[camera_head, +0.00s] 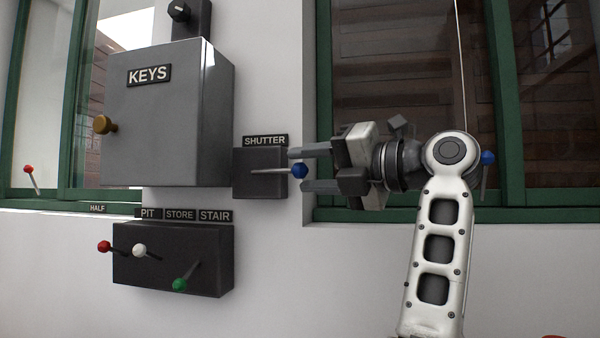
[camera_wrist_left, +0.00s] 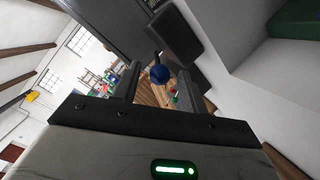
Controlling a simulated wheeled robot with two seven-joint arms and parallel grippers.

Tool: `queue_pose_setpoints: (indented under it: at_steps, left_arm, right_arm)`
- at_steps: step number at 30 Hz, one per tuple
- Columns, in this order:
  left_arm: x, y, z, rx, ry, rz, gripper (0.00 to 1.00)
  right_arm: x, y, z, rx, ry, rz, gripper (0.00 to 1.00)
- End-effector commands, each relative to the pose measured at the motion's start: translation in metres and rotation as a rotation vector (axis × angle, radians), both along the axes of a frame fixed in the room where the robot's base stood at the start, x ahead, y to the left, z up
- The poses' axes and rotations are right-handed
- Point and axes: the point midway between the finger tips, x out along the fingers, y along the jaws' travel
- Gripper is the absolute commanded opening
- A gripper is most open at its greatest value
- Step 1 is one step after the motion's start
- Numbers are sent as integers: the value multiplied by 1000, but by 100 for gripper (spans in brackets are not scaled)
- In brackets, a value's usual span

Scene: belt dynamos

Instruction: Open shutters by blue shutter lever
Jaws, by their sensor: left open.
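The shutter lever is a thin rod with a blue ball knob (camera_head: 299,170). It sticks out to the right from a dark box (camera_head: 259,182) under a SHUTTER label (camera_head: 265,141). My left gripper (camera_head: 303,170) is open, with one finger above the blue knob and one below it. In the left wrist view the blue knob (camera_wrist_left: 160,74) shows between the open fingertips (camera_wrist_left: 160,82), with gaps visible at its sides. My right gripper is not in view.
A grey KEYS cabinet (camera_head: 165,120) with a brass knob stands up-left. A lower box (camera_head: 170,262) has red, white and green levers. Green-framed windows flank the wall. Another blue knob (camera_head: 487,158) shows behind my arm, and a red-knobbed lever (camera_head: 29,170) is far left.

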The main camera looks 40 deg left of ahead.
Motion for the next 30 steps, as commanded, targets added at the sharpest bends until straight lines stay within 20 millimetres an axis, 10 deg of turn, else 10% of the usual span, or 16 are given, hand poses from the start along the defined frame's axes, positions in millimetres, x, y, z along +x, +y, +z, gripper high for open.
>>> queue_pose_setpoints:
  at_steps: [15,21,30]
  left_arm:
    - [-4,22,0,0,0,0,43]
    - [-4,22,0,0,0,0,0]
    - [0,29,-3,21,16,17,0]
  right_arm:
    - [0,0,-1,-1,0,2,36]
    - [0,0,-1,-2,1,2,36]
    - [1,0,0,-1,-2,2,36]
